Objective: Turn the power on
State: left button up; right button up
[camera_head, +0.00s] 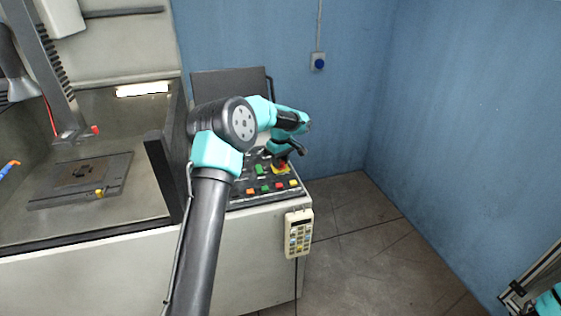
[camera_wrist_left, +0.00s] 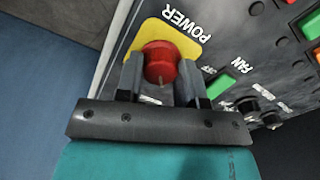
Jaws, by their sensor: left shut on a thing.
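The red power knob (camera_wrist_left: 160,62) sits on a yellow plate marked POWER (camera_wrist_left: 185,40) on the machine's dark control panel (camera_wrist_left: 225,55). In the left wrist view, the two grey fingers of my left gripper (camera_wrist_left: 158,82) stand on either side of the knob, shut on it. In the head view, my left gripper (camera_head: 283,156) reaches down over the panel at the yellow plate and partly hides the knob. My right gripper (camera_head: 517,288) seems to show in part at the lower right edge of the head view, away from the panel.
Green, orange and red buttons (camera_head: 265,188) line the panel near the gripper, with a green FAN button (camera_wrist_left: 219,86) beside it. A handheld keypad (camera_head: 298,233) hangs on the machine's front. The machine's work tank (camera_head: 130,220) is at left; blue walls stand behind.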

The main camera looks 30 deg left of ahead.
pick_arm(q)
jog(key=m, duration=1.1)
jog(key=shift+m, duration=0.4)
jog(key=m, duration=0.4)
dwell(0.4)
jog(key=o, duration=0.9)
